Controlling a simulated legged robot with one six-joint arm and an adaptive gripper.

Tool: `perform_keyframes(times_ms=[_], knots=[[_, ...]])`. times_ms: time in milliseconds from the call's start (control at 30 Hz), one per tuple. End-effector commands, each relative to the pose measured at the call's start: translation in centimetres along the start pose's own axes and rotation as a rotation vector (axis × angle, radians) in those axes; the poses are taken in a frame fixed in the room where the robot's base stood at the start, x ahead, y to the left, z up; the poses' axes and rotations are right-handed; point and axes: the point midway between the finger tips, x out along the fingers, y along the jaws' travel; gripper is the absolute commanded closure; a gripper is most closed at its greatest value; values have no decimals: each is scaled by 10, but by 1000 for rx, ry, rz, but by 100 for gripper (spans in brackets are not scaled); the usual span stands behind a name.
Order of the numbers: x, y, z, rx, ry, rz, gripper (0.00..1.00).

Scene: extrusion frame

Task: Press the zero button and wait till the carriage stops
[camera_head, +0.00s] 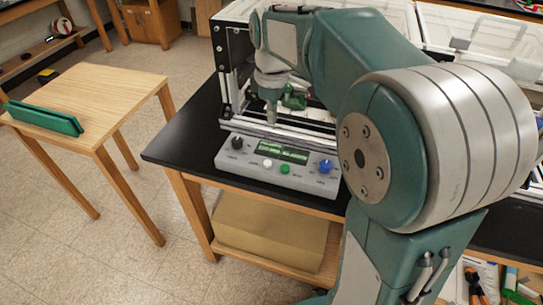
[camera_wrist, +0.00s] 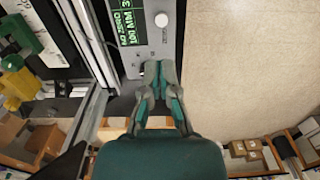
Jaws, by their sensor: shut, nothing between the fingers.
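The grey control box (camera_head: 232,158) sits on the black bench top with a lit green display (camera_head: 282,151). On its face are a black knob (camera_head: 236,142), a white button (camera_head: 267,163), a green button (camera_head: 285,169) and a blue knob (camera_head: 325,166). Their labels are too small to read. The carriage (camera_head: 293,98) shows green on the frame behind the box, partly hidden by my arm. My gripper (camera_head: 271,120) is shut and empty, pointing down near the back edge of the box. In the wrist view its fingertips (camera_wrist: 160,67) overlap the box's end, apart from the white button (camera_wrist: 161,19).
The extrusion frame (camera_head: 225,75) stands right behind the box, close to my gripper. A wooden table (camera_head: 95,95) with a green rail-like object (camera_head: 45,119) stands to the left. A cardboard box (camera_head: 270,232) lies on the shelf below. The bench's front left corner is clear.

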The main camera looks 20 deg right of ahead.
Motion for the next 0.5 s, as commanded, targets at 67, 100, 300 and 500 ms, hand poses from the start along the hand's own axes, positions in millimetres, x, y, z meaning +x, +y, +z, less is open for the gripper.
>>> perform_keyframes(times_ms=[67, 100, 300, 500], knots=[[7, 0, 0, -1, -1, -2, 100], [13, -1, 0, -1, -2, -3, 100], [49, -1, 0, 0, -3, -4, 100], [87, -1, 1, 0, -3, -5, 100]])
